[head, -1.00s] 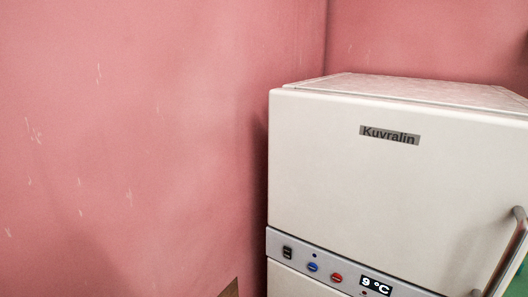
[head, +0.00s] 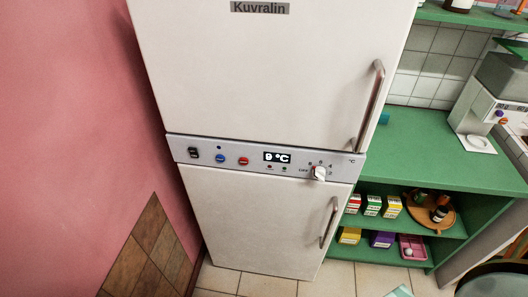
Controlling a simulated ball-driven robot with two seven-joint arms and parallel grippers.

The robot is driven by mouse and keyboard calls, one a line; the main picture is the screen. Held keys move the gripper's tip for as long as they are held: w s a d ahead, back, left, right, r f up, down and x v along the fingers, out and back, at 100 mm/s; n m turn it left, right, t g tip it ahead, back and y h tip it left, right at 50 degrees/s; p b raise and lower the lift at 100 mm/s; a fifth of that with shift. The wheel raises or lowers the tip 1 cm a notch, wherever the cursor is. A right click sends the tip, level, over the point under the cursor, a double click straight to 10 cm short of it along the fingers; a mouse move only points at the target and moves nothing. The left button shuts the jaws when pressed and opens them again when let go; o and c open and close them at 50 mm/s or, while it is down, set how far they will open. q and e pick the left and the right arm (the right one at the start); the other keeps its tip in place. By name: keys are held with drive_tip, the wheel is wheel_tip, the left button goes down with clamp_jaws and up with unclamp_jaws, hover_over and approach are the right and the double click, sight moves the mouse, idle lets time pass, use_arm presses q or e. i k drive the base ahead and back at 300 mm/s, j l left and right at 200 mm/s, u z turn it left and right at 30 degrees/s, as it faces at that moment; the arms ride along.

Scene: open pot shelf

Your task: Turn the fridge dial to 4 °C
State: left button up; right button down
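The fridge (head: 260,85) is a tall cream unit with two doors, standing in the middle of the head view. A grey control strip (head: 345,169) runs between its doors. The white dial (head: 319,173) sits toward the right of the strip, with small printed marks around it, one reading OFF; its exact pointing is too small to tell. The display (head: 277,157) reads 9 °C. A black switch (head: 193,153), a blue button (head: 220,158) and a red button (head: 243,161) are left of the display. Neither of my grippers shows.
A pink wall (head: 75,130) stands close on the left. A green shelf unit (head: 430,150) is on the right, with boxes, a wooden tray (head: 432,212) and a coffee machine (head: 490,95). Tiled floor (head: 325,282) shows in front. Door handles (head: 368,105) stick out on the fridge's right side.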

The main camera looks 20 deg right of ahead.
sight(318, 173)
drive_tip(key=z, duration=0.4)
drive_tip(key=k+l+z, duration=0.1)
drive_tip(key=z, duration=0.25)
drive_tip(key=k+z, duration=0.1)
drive_tip(key=z, duration=0.3)
